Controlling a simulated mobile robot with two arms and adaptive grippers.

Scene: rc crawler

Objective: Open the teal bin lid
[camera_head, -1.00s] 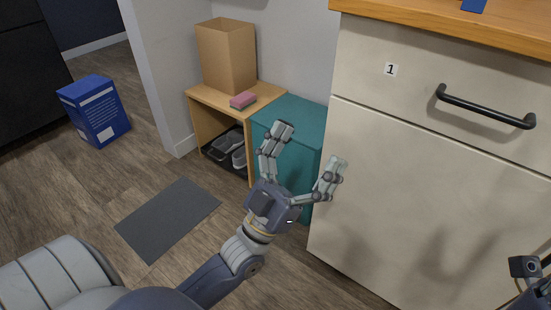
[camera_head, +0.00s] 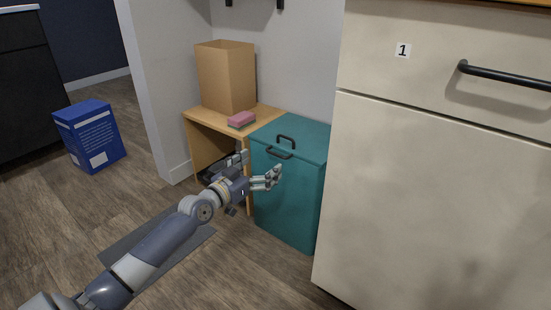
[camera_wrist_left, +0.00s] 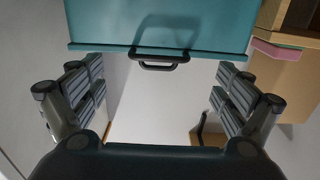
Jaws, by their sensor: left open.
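The teal bin (camera_head: 289,207) stands between the wooden bench and the cream cabinet. Its teal lid (camera_head: 310,140) is closed on top. One black handle (camera_head: 286,138) is on the lid and a second black handle (camera_head: 279,153) is at the upper front. My left gripper (camera_head: 261,163) is open and empty, in front of the bin's upper left part and a little below the handles. In the left wrist view a black handle (camera_wrist_left: 160,63) on the teal bin shows ahead, between the spread fingers (camera_wrist_left: 161,75) and apart from them. My right gripper is not in view.
The bench (camera_head: 211,116) left of the bin bears a cardboard box (camera_head: 226,78) and a pink-green sponge (camera_head: 241,120). The cream cabinet (camera_head: 430,190) stands close on the right. A grey mat (camera_head: 190,246) lies on the floor. A blue box (camera_head: 90,136) stands at far left.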

